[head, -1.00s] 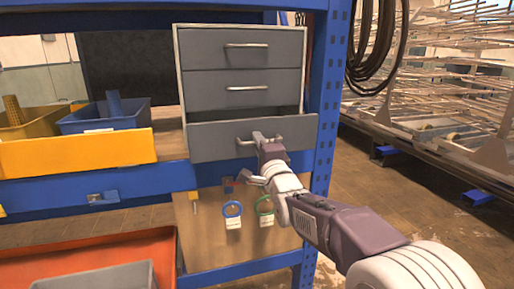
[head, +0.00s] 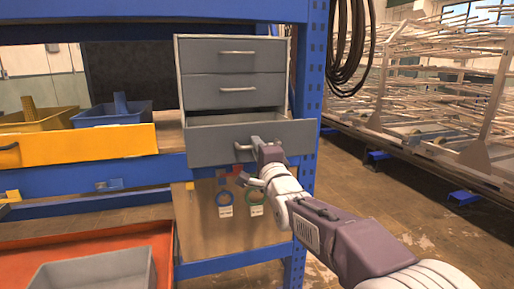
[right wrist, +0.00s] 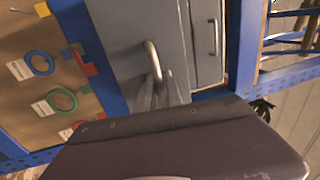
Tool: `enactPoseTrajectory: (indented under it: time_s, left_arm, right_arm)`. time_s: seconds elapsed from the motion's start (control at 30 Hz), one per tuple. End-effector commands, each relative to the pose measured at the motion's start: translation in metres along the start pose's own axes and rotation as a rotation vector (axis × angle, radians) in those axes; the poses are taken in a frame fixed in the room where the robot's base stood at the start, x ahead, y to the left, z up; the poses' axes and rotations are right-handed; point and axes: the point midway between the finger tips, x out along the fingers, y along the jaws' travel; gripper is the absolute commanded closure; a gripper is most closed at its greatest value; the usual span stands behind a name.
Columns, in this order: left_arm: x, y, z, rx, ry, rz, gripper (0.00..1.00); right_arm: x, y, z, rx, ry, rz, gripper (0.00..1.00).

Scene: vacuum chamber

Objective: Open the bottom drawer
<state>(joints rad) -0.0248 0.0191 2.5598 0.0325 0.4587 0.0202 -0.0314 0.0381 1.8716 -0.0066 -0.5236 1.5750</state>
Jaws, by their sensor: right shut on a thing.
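A grey drawer cabinet (head: 179,90) with three drawers stands on the blue workbench. The bottom drawer (head: 215,146) is pulled out toward me, with a dark gap showing above its front. The two upper drawers are closed. My right gripper (head: 256,148) is shut on the bottom drawer's handle (head: 240,148). In the right wrist view the handle (right wrist: 152,58) runs to the gripper's fingers (right wrist: 157,92), which hide part of it. My left gripper is in neither view.
A yellow drawer (head: 80,147) and blue bin (head: 112,117) are to the left. A grey bin (head: 95,268) sits in an orange tray (head: 20,245) below. A blue post (head: 310,80) stands right of the cabinet. Tags hang on a board (head: 200,240) underneath.

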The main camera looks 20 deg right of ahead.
Motion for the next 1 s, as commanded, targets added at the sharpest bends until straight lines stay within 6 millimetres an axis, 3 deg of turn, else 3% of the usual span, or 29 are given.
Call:
enactPoseTrajectory:
  time_s: [0.03, 0.07, 0.1, 0.47, 0.9, 1.0]
  left_arm:
    - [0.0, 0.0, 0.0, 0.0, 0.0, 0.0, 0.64]
    - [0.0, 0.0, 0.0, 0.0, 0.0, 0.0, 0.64]
    - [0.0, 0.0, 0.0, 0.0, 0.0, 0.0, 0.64]
    - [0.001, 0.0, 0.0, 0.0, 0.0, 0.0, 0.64]
    - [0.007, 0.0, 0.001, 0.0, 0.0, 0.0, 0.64]
    - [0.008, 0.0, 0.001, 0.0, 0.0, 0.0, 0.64]
  right_arm:
    - [0.0, 0.001, 0.0, 0.0, 0.0, 0.002, 1.0]
    - [0.0, 0.001, 0.0, 0.0, 0.0, 0.002, 0.87]
    - [0.0, 0.001, 0.0, 0.0, 0.0, 0.001, 0.81]
    - [-0.005, 0.0, 0.0, 0.0, 0.0, 0.0, 0.81]
    - [-0.078, 0.0, 0.0, 0.0, 0.0, -0.001, 0.81]
    - [-0.087, 0.001, 0.0, 0.0, 0.0, 0.0, 0.81]
